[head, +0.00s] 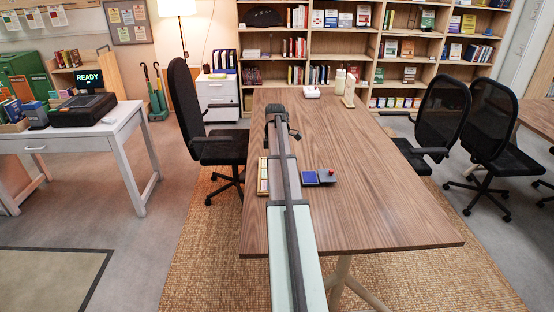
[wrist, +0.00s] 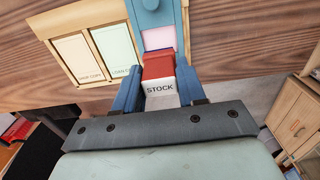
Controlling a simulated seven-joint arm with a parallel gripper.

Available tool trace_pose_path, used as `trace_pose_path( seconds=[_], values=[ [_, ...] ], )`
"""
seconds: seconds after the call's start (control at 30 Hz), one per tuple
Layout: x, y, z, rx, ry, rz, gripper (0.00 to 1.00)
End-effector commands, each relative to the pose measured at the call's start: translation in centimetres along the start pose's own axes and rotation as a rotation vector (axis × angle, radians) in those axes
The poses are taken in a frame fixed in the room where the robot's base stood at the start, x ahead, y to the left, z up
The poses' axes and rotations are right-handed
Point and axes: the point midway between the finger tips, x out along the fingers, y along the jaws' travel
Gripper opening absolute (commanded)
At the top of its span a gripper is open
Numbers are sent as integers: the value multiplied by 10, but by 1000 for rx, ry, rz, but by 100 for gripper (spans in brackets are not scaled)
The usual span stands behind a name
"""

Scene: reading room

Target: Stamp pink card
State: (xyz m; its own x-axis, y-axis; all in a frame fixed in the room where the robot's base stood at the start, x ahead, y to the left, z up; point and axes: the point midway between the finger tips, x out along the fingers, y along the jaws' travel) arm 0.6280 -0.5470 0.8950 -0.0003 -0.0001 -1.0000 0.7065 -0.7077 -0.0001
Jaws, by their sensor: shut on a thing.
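My gripper (wrist: 159,78) is shut on a stamp (wrist: 160,90) with a red part and a white face marked "STOCK". The pink card (wrist: 158,38) shows just beyond the stamp in the wrist view, partly covered by a blue piece (wrist: 148,16). Whether the stamp touches the card cannot be told. The card lies in a pale wooden holder (wrist: 44,24) with a cream card (wrist: 78,58) and a pale green card (wrist: 114,48) to its left. In the head view the holder (head: 263,177) lies left of my arm, which hides my gripper and the pink card.
White bottles (head: 340,82) stand at the far end. The table's right side is clear. Office chairs stand on both sides.

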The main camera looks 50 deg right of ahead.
Motion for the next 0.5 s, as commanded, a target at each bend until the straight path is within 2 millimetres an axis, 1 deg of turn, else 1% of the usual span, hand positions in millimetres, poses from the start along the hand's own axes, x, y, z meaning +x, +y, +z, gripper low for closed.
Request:
trace_pose_path(
  seconds=[0.27,0.5],
  values=[
    [15,0,0,0,0,-1,21],
    [36,0,0,-1,0,-1,21]
  ],
)
